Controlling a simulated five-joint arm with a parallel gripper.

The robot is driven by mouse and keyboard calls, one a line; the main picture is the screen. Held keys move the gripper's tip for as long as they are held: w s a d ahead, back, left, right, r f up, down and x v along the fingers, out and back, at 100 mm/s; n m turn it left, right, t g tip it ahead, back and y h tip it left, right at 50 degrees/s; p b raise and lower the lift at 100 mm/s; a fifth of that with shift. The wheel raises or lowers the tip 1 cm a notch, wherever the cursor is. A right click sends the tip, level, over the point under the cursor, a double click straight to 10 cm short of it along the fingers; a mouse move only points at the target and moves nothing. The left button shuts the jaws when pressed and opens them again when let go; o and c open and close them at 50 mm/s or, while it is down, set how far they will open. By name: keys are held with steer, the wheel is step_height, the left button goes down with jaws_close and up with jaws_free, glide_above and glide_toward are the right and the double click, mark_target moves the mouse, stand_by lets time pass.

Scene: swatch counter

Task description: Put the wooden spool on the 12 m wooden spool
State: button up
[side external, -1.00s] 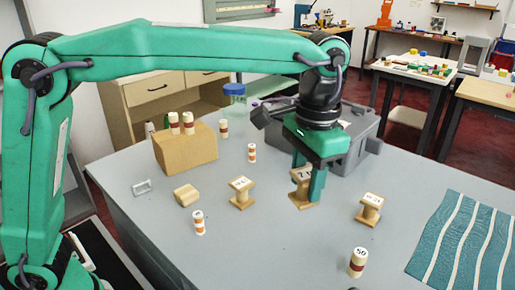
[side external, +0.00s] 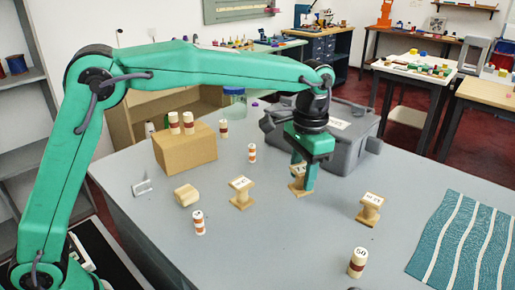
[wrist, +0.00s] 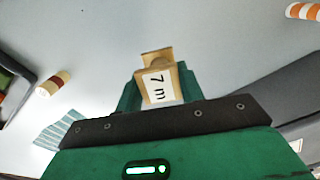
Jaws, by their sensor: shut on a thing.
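My gripper (side external: 303,180) is shut on a wooden spool (side external: 298,184). In the wrist view this spool (wrist: 157,82) carries a white label reading "7 m" and sits between the fingers. It looks slightly raised, but the gap below it is hard to judge. Two other wooden spools stand upright on the counter in the side view. One (side external: 241,195) is left of my gripper and one (side external: 369,211) is to its right and nearer the camera. Their top labels are too small to read surely, so I cannot tell which is the 12 m spool.
A grey bin (side external: 345,145) stands close behind my gripper. A cardboard-coloured box (side external: 185,152) bears two striped cylinders at back left. A wooden block (side external: 187,195) and striped cylinders (side external: 357,262) stand around. A teal striped cloth (side external: 470,245) lies at right. Counter between the spools is clear.

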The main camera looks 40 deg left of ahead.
mark_target(301, 187)
steer(key=shift+f, duration=2)
steer(key=shift+f, duration=0.15)
steer(key=o, duration=1)
steer(key=r, duration=1.2)
steer(key=shift+w+d+r, duration=0.1)
steer(key=shift+w+r, duration=0.1)
